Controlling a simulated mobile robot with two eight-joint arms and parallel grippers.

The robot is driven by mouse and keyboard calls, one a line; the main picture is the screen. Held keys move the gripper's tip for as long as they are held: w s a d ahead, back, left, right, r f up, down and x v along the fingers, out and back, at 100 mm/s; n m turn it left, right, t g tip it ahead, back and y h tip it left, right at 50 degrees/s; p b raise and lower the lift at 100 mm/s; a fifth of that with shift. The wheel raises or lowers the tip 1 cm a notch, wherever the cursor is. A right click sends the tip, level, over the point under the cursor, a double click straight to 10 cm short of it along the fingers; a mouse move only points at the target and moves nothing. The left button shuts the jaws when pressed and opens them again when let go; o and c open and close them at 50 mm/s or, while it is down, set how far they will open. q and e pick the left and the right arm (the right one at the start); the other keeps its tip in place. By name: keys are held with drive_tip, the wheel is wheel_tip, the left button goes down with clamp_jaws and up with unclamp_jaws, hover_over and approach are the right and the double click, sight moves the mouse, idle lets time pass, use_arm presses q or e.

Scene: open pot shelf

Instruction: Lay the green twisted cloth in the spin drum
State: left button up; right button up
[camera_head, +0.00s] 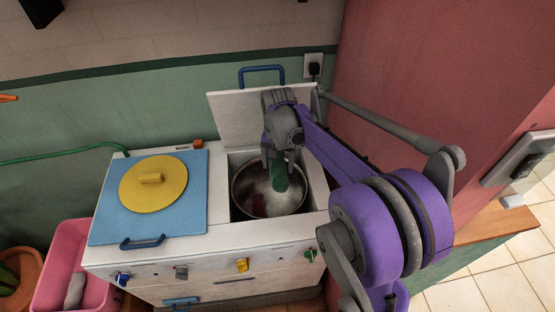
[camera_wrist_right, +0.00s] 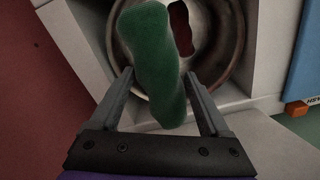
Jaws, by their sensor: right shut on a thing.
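The green twisted cloth (camera_head: 279,179) is held by my right gripper (camera_head: 274,158), over or inside the mouth of the spin drum (camera_head: 240,190). The drum is a round metal tub in the right half of the white machine. In the right wrist view the cloth (camera_wrist_right: 152,62) lies lengthwise between the fingers of my right gripper (camera_wrist_right: 158,80), with the drum's metal wall (camera_wrist_right: 236,45) behind it. I cannot tell whether the cloth touches the drum. A dark red thing (camera_head: 259,204) lies in the drum and also shows in the wrist view (camera_wrist_right: 181,28). My left gripper is out of view.
The white lid (camera_head: 235,118) with a blue handle (camera_head: 262,69) stands open behind the drum. A blue cover (camera_head: 108,215) with a yellow disc (camera_head: 153,184) closes the left half. A pink tub (camera_head: 68,240) stands at lower left. A red wall (camera_head: 430,70) rises at right.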

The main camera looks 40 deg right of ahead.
use_arm(q)
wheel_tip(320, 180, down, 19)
drive_tip(key=b, duration=1.5)
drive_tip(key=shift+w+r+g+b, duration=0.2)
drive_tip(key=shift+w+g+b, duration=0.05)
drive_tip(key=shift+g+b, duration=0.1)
use_arm(e)
wheel_tip(320, 180, down, 26)
drive_tip(key=shift+w+r, duration=0.1)
drive_tip(key=o, duration=1.4)
use_arm(q)
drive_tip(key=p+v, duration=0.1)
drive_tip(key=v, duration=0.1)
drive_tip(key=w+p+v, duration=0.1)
drive_tip(key=p, duration=0.1)
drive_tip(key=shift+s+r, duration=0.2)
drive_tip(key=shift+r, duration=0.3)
use_arm(e)
wheel_tip(320, 180, up, 11)
